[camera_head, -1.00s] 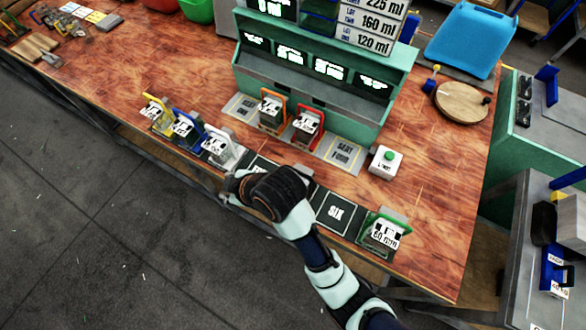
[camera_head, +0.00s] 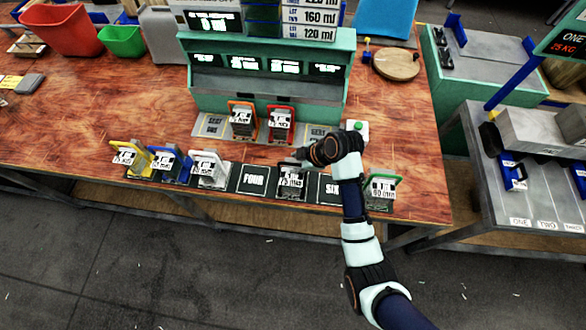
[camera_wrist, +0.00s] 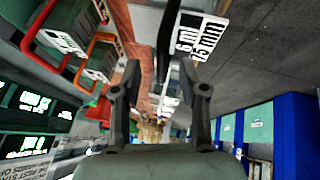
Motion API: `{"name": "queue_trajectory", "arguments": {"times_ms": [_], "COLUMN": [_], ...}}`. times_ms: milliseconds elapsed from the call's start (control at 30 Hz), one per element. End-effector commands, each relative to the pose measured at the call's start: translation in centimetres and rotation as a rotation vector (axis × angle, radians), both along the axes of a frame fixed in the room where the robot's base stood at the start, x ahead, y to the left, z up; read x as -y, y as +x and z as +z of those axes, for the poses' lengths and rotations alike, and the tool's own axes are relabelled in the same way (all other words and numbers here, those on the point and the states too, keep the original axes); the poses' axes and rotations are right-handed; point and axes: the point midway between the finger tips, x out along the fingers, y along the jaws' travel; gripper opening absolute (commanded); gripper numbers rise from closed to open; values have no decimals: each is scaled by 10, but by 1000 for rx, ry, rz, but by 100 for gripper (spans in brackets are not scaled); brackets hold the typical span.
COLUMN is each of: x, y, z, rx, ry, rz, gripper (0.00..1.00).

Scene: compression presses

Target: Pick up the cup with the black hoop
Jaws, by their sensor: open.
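The cup with the black hoop (camera_head: 291,184) stands upright in the front row, between the slots marked FOUR and SIX, with a white label on its front. My gripper (camera_head: 290,163) is at the top of this cup, reaching in from the right. In the wrist view my gripper (camera_wrist: 159,72) is open, with one finger on each side of the black hoop (camera_wrist: 168,42). The cup's white label (camera_wrist: 192,34) shows beyond the right finger. Whether either finger touches the hoop cannot be told.
Cups with yellow (camera_head: 131,158), blue (camera_head: 167,164) and white (camera_head: 208,168) hoops stand to the left, a green-hooped cup (camera_head: 381,192) to the right. A green-button box (camera_head: 355,131) is close behind my wrist.

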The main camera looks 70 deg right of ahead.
Motion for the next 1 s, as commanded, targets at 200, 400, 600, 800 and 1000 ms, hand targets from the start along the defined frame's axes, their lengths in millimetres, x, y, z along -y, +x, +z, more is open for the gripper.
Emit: {"name": "queue_trajectory", "arguments": {"times_ms": [200, 400, 600, 800, 1000], "x": [1, 1, 1, 1, 1], "y": [15, 15, 15, 15, 15], "z": [-24, -24, -24, -24, -24], "rx": [0, 0, 0, 0, 0], "ry": [1, -1, 0, 0, -1], "rz": [0, 0, 0, 0, 0], "gripper": [43, 43, 9, 0, 0]}}
